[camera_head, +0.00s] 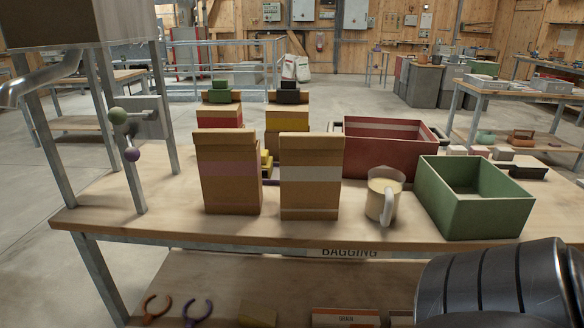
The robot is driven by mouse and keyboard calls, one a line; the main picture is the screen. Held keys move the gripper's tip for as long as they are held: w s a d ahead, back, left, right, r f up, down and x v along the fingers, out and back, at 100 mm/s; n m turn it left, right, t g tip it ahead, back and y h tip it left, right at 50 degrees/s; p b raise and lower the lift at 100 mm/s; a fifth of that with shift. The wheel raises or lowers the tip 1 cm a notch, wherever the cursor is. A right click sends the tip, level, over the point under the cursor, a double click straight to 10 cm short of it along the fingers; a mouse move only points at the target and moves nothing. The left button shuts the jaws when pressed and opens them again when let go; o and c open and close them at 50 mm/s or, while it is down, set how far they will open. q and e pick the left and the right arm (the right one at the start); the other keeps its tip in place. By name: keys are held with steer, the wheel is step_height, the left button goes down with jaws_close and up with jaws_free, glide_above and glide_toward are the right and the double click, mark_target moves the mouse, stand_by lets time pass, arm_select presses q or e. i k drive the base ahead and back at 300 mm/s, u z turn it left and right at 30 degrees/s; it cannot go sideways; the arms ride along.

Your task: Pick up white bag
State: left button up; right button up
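A brown paper bag with a white band (310,178) stands upright on the wooden table, near its front edge. A similar brown bag with a dull pink band (229,173) stands just left of it, with a narrow gap between them. Far back on the floor are white sacks (295,68), small in view. Neither of my grippers shows. A dark ribbed part of my own arm fills the lower right corner and hides the table's front right corner.
Right of the white-banded bag stand a cup with a handle (383,196) and an open green box (475,198). Behind are a red crate (388,147) and bags with red (219,118) and yellow (287,118) bands. A metal machine frame (103,115) stands at left.

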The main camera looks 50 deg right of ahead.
mark_target(311, 164)
steer(key=z, duration=0.65)
steer(key=i, duration=0.85)
steer(key=z, duration=0.75)
